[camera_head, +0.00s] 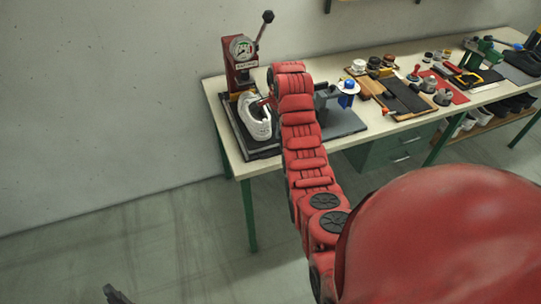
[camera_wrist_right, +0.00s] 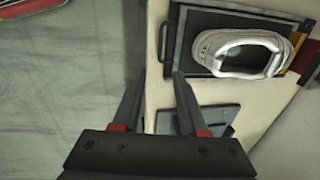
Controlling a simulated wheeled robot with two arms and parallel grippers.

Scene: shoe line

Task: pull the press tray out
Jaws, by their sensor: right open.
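The press tray (camera_head: 261,150) is a flat dark plate at the foot of the red press (camera_head: 237,65), at the left end of the bench. A white shoe (camera_head: 256,118) sits on it. In the right wrist view the tray (camera_wrist_right: 182,62) has a dark bar handle (camera_wrist_right: 163,41) on its near edge, with the shoe (camera_wrist_right: 240,52) on top. My right gripper (camera_wrist_right: 158,76) is open and empty, its fingertips just short of the handle with a gap between. A dark tip of my left gripper (camera_head: 116,294) shows at the bottom edge.
A grey plate with a blue-topped fixture (camera_head: 348,86) stands right of the tray; a dark plate (camera_wrist_right: 205,118) lies close to my right fingers. The press lever (camera_head: 263,30) rises above. Tools and small parts fill the bench's right side. The floor in front is clear.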

